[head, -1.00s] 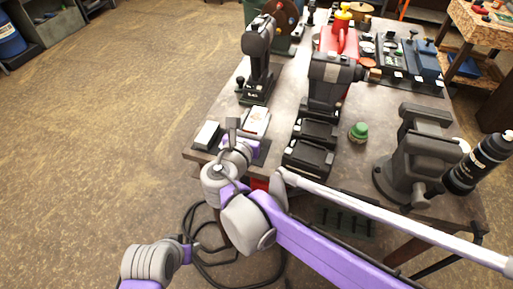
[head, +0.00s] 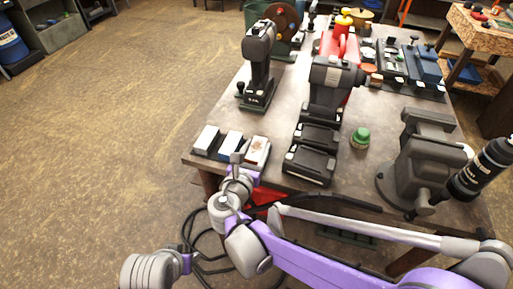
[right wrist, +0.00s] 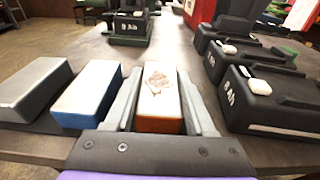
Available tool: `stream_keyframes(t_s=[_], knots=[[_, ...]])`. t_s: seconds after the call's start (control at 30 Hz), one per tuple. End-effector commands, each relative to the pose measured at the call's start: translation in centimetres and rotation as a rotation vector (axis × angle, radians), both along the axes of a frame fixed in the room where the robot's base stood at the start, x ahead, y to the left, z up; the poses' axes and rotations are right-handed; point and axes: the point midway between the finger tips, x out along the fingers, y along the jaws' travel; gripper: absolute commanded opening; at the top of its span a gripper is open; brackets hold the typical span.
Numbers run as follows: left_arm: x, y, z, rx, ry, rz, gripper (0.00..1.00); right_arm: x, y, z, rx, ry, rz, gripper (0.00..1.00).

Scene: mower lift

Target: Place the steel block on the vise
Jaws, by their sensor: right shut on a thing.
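Three blocks lie in a row at the table's near left corner. The grey block (head: 207,139), also in the right wrist view (right wrist: 35,84), is leftmost and plain, the one that looks like steel. The blue block with a pale top (right wrist: 88,97) is in the middle. The orange-sided block with a white, brown-marked top (right wrist: 160,88) is rightmost. My right gripper (right wrist: 160,108) is shut on this orange-sided block, one finger along each side. The dark grey vise (head: 420,160) stands at the table's right, with nothing seen on it.
Black battery packs (head: 309,164) lie right of the blocks, with a cordless drill (head: 330,85) behind. A green-capped item (head: 360,137) stands between them and the vise. A black bottle (head: 482,165) is beside the vise. Another drill (head: 259,55) stands behind the blocks.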

Motion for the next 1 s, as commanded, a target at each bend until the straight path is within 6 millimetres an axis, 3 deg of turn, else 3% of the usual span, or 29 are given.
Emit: stream_keyframes(t_s=[0.13, 0.17, 0.3, 0.67, 0.77, 1.0], knots=[[0.0, 0.0, -0.4, 0.0, 0.001, 0.0, 0.5, 0.0, 0.0, -0.4, -0.001, -0.001, 0.0, 0.0], [0.0, 0.0, -0.4, 0.0, 0.001, 0.0, 0.5, 0.0, 0.0, -0.4, 0.0, 0.0, 0.0, 0.58], [0.0, 0.0, -0.3, 0.0, 0.001, 0.0, 0.5, 0.0, 0.0, -0.3, 0.0, 0.0, 0.0, 0.84], [0.0, 0.0, -0.3, 0.0, 0.001, 0.0, 0.5, -0.3, 0.1, -0.3, 0.0, 0.0, 0.001, 0.85], [0.0, 0.0, -0.3, 0.0, 0.001, 0.0, 0.5, -1.4, 0.5, -0.1, 0.0, 0.0, 0.003, 0.85], [0.0, 0.0, -0.3, 0.0, 0.001, 0.0, 0.5, -6.0, 2.1, 0.4, 0.001, 0.0, 0.006, 0.85]])
